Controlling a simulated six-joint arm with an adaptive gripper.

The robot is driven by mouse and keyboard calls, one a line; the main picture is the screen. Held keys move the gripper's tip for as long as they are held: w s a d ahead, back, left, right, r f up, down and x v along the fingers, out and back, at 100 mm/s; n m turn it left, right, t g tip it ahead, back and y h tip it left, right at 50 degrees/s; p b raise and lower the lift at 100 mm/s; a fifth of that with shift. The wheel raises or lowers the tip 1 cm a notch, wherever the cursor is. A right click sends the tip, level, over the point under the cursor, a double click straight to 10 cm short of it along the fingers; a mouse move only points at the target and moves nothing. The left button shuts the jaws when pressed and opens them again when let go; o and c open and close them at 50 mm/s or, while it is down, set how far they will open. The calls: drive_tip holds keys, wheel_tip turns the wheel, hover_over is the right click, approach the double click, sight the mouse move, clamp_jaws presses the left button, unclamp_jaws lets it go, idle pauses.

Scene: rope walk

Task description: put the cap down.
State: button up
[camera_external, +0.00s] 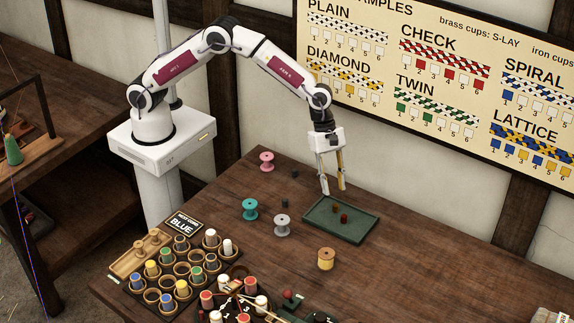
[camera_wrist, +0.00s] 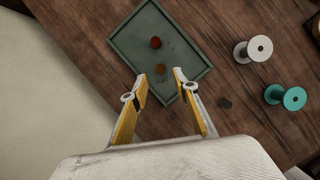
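My gripper (camera_external: 333,190) is above the back edge of the green tray (camera_external: 372,223), with its fingers spread. In the wrist view the yellow-sided fingers (camera_wrist: 160,84) are apart with nothing between them. Two small pieces lie in the tray. One is red (camera_wrist: 155,42) and the other is orange-brown (camera_wrist: 160,69), the latter nearer the fingertips. In the outside view both look dark reddish, a brown one (camera_external: 337,209) and a redder one (camera_external: 344,218). I cannot tell which of these is the cap. Both lie apart from my fingers.
Pink (camera_external: 266,160), teal (camera_external: 250,208), grey (camera_external: 282,224) and yellow (camera_external: 326,258) spools stand around the tray. Small dark pieces (camera_external: 295,174) lie to its left. A rack of coloured bobbins (camera_external: 180,270) fills the front left. The table right of the tray is clear.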

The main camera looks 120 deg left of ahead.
drive_tip(key=v, duration=0.6)
drive_tip(key=shift+s+r, duration=0.1)
drive_tip(key=shift+r, duration=0.05)
idle(0.7)
drive_tip(key=s+d+r+m+y, duration=0.1)
drive_tip(key=s+d+r+m, duration=0.4)
drive_tip(key=s+r+m, duration=0.4)
drive_tip(key=s+d+r+m, duration=0.4)
drive_tip(key=s+r+m, duration=0.25)
drive_tip(key=s, duration=0.45)
drive_tip(key=s+d+m+t+y, duration=0.1)
drive_tip(key=s+d+m, duration=0.1)
drive_tip(key=s+m, duration=1.2)
drive_tip(key=s, duration=0.9)
drive_tip(key=shift+d+f+t, duration=0.3)
drive_tip(key=shift+d, duration=0.1)
drive_tip(key=shift+o, duration=0.6)
drive_tip(key=shift+m, duration=0.25)
